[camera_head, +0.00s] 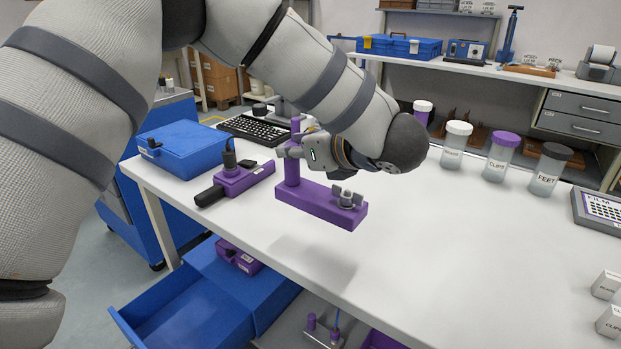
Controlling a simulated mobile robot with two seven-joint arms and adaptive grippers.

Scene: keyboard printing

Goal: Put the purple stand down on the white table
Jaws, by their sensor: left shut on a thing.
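The purple stand (313,203) has a flat bar-shaped base, an upright post at its left end and a small metal fitting on its right end. My left gripper (289,152) is shut on the post, reaching it from the right. The base looks level, and a soft shadow on the white table (420,240) lies below and apart from it, so the stand appears held above the tabletop. My left wrist hides part of the table behind. My right gripper is not in view.
A purple device with a black handle (236,180), a blue case (183,148) and a keyboard (254,130) are left of the stand. Labelled jars (500,157) line the back right, with a film tray (600,209) at the right edge. The table's middle and front are clear. A blue drawer (180,310) is open below.

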